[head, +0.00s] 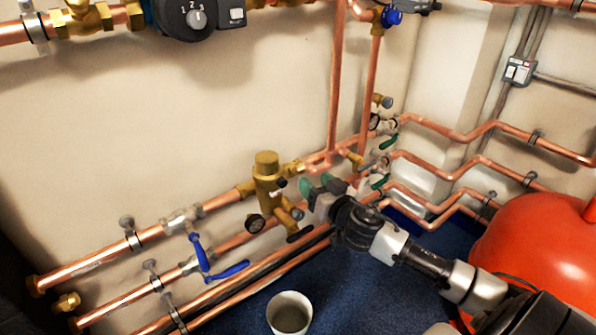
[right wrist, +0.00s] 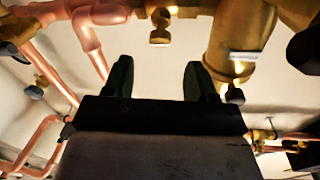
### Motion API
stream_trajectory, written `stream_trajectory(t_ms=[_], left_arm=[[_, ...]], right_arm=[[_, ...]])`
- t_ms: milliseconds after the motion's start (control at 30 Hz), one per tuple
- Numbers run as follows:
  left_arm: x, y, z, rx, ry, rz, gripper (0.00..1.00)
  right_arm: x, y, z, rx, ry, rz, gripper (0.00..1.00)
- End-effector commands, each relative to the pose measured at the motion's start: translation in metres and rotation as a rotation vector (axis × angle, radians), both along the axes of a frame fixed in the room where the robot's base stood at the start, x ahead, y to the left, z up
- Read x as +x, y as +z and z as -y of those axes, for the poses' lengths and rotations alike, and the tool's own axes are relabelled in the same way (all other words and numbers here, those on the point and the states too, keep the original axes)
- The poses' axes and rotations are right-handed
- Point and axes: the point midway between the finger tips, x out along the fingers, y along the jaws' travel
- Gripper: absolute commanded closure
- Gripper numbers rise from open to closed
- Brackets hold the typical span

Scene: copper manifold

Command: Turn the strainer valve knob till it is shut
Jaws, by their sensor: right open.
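My right gripper (head: 316,184) is open and empty, its two fingertips pointing at the pipework beside the brass valve body (head: 267,180). In the right wrist view the fingers (right wrist: 158,78) stand apart with bare wall between them. The brass body (right wrist: 240,45) with a pale label is just beyond the right finger. A small brass fitting (right wrist: 160,25) hangs above the gap. I cannot tell which part is the strainer valve knob. My left gripper is not in view.
Copper pipes (head: 130,243) run along the wall, with blue lever handles (head: 200,252) at lower left. Green-handled valves (head: 388,142) lie behind my gripper. A pale cup (head: 289,313) stands on the blue floor. A red tank (head: 540,245) is at right.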

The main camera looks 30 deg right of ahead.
Motion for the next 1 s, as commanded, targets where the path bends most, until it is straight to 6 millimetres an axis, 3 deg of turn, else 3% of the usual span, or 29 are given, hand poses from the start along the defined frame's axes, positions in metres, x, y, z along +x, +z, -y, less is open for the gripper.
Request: stream_trajectory(t_ms=[200,500,933,1000], left_arm=[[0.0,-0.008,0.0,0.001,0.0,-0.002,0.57],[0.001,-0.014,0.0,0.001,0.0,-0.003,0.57],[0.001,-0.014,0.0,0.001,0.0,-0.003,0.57],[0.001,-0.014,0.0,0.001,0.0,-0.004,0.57]], right_arm=[[0.034,-0.001,0.002,-0.001,-0.001,0.002,0.43],[0.066,-0.001,0.002,0.0,-0.001,0.0,0.43],[0.073,-0.001,0.002,0.0,0.0,-0.002,0.43],[0.073,-0.001,0.002,0.0,0.0,-0.002,0.52]])
